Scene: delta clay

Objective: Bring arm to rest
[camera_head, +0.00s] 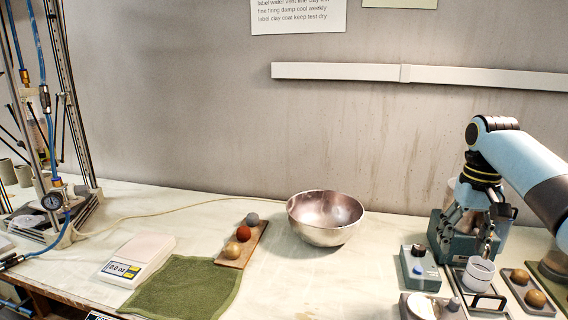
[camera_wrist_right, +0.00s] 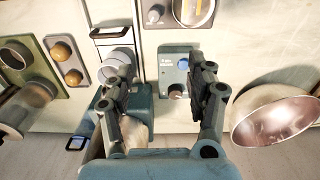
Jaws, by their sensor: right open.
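My right arm (camera_head: 520,165) comes in from the right in the head view. Its gripper (camera_head: 476,236) points down over the teal device at the right of the table. In the right wrist view the right gripper (camera_wrist_right: 160,92) has its two fingers spread apart with nothing held between them. Between and beyond the fingers a grey control box (camera_wrist_right: 176,70) with a blue knob shows on the table. My left gripper is in neither view.
A steel bowl (camera_head: 326,232) stands mid-table. A board (camera_head: 232,255) with three balls, a green cloth (camera_head: 180,290) and a scale (camera_head: 128,268) lie left of it. A white cup (camera_head: 478,273) and a board with two balls (camera_head: 527,290) are at right. A metal frame (camera_head: 70,110) rises at far left.

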